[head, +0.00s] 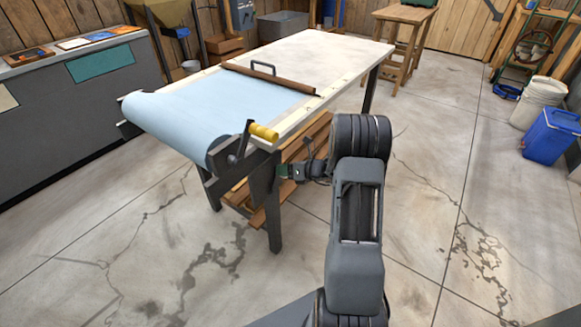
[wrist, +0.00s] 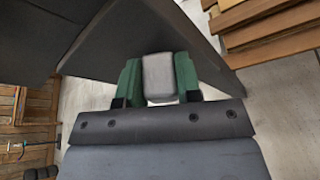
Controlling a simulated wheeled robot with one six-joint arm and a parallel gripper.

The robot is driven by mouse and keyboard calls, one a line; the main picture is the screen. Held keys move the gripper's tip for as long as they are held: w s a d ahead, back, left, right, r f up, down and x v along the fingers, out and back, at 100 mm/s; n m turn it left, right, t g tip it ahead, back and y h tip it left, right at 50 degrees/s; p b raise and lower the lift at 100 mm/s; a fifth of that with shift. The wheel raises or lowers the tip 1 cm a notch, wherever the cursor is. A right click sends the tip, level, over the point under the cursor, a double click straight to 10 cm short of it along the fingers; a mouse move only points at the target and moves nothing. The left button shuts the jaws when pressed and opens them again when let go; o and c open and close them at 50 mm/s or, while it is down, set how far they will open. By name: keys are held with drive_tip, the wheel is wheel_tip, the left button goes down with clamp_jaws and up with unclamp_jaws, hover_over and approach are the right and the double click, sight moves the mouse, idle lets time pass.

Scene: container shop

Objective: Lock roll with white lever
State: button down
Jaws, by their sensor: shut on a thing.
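The light blue roll (head: 172,125) is mounted across the near end of the white-topped table (head: 318,55), with its sheet spread over part of the top. A dark crank with a yellow handle (head: 263,132) sits at the roll's right end. My gripper (head: 284,171) is beside the dark table frame, below the crank. In the wrist view, its green fingers (wrist: 158,80) are shut on the white lever (wrist: 158,68), one finger on each side. The lever's far end meets a dark frame part. I cannot make out the lever in the head view.
A wooden bar with a dark handle (head: 265,70) lies across the table. Wooden boards (wrist: 265,25) are stacked under the tabletop, close to my gripper. The floor around the table is clear.

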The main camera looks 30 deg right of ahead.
drive_tip(key=shift+d, duration=0.1)
drive_tip(key=c, duration=0.8)
unclamp_jaws()
drive_tip(key=p+v, duration=0.2)
drive_tip(key=v, duration=1.1)
drive_tip(key=shift+s+d+r+p, duration=0.15)
drive_tip(key=shift+s+d+p, duration=0.1)
drive_tip(key=shift+p, duration=0.15)
